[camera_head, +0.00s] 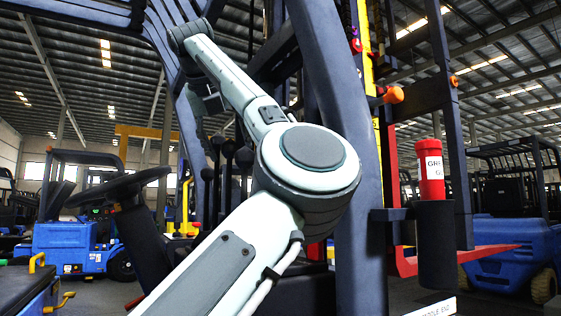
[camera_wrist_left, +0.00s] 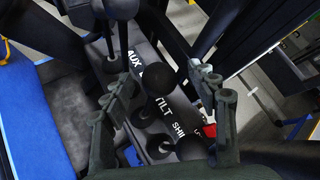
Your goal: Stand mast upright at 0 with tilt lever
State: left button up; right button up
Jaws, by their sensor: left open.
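My left arm crosses the head view, and its left gripper (camera_head: 207,100) hangs down above a row of black-knobbed levers (camera_head: 244,158). In the left wrist view the left gripper (camera_wrist_left: 163,88) is open, with one finger on each side of a black ball knob (camera_wrist_left: 160,74). Whether either finger touches the knob cannot be told. A dark plate (camera_wrist_left: 180,112) carries white lettering, with "TILT" close to this knob and "AUX" farther left. The mast (camera_head: 447,110) stands at the right of the head view, partly hidden by a post. No 0 mark is readable. My right gripper is out of view.
A thick blue post (camera_head: 345,110) stands behind my arm. A steering wheel (camera_head: 118,188) is at the left. A red cylinder (camera_head: 430,172) sits in a dark holder (camera_head: 436,245) at the right. Other lever knobs (camera_wrist_left: 190,149) crowd the gripper. Blue forklifts (camera_head: 75,235) stand beyond.

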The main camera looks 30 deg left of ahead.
pick_arm(q)
jog(key=p+v, duration=0.1)
jog(key=v, duration=0.9)
dwell(0.8)
